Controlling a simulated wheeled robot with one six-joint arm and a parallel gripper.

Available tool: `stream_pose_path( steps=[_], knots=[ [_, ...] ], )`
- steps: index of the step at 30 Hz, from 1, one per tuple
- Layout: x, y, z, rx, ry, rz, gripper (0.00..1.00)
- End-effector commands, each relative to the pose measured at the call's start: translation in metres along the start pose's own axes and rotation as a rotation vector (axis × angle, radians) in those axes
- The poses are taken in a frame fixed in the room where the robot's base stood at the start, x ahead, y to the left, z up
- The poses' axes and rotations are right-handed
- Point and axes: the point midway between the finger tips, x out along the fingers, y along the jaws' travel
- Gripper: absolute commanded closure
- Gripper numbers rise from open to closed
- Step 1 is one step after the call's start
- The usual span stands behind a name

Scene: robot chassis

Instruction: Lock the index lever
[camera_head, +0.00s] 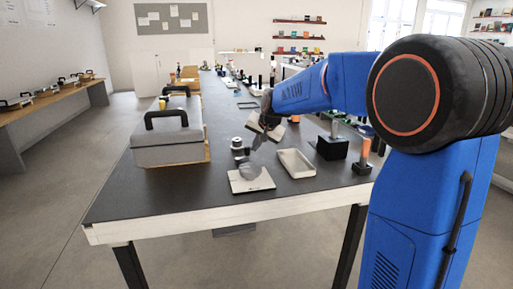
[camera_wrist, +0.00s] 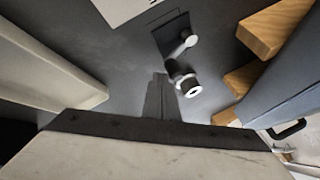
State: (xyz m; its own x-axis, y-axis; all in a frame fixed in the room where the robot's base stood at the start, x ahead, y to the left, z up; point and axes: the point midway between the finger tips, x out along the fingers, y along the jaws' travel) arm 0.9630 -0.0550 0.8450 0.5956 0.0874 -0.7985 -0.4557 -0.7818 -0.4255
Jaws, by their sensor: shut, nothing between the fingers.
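My gripper (camera_head: 257,145) is shut and empty, pointing down over the dark bench. In the wrist view its fingers (camera_wrist: 161,83) lie together, just left of a short post with a pale ringed end (camera_wrist: 190,83). The index lever appears to be the small arm with a pale round knob (camera_wrist: 190,40), beside a dark plate (camera_wrist: 170,30). In the head view a metal-topped device (camera_head: 238,147) stands left of my gripper. I cannot tell whether my fingers touch the lever, or whether it is locked.
A grey case with a black handle (camera_head: 167,140) stands on the left. A pale plate with a grey rounded piece (camera_head: 252,184) lies at the front. A white tray (camera_head: 296,163) and a black block (camera_head: 332,149) are to the right. The front left of the bench is clear.

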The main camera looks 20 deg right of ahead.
Motion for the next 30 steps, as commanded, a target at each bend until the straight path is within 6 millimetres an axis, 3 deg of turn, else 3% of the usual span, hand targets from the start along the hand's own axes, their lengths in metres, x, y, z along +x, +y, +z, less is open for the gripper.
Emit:
stream_pose_path(
  steps=[30],
  knots=[
    [0.023, -0.025, -0.019, -0.307, -0.164, -0.163, 1.0]
  ],
)
